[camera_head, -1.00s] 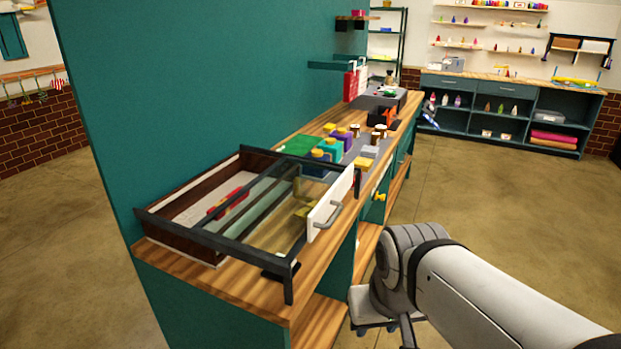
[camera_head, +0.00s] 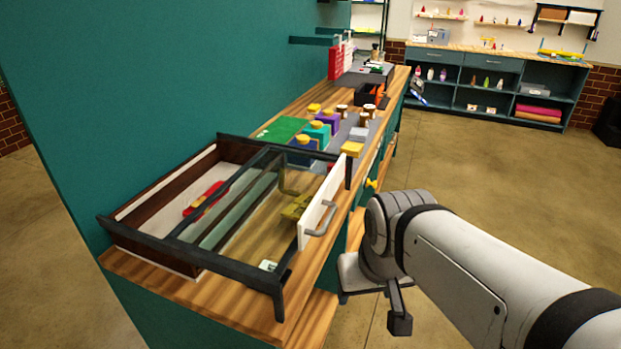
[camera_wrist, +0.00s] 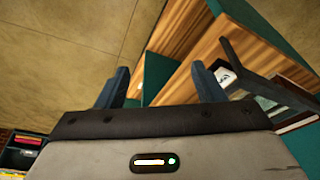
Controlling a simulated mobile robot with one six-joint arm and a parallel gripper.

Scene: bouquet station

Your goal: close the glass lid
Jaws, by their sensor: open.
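The glass lid has a white front panel (camera_head: 320,212) with a grey bar handle (camera_head: 322,233). Its clear pane sits in a dark frame (camera_head: 190,257) over a dark wooden case (camera_head: 150,240) on the counter. The lid stands out toward the counter's front edge, and the back of the case is uncovered. A red object (camera_head: 204,200) lies inside the case. My gripper (camera_wrist: 161,85) is open and empty in the wrist view, its blue fingers apart. In the head view it is right of and below the handle, clear of it, and mostly hidden by my wrist.
The wooden counter (camera_head: 225,300) runs along a teal wall (camera_head: 130,90). Colored bottles (camera_head: 317,133), a green mat (camera_head: 282,130) and a yellow item (camera_head: 352,149) stand beyond the case. Open floor (camera_head: 480,180) lies to the right.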

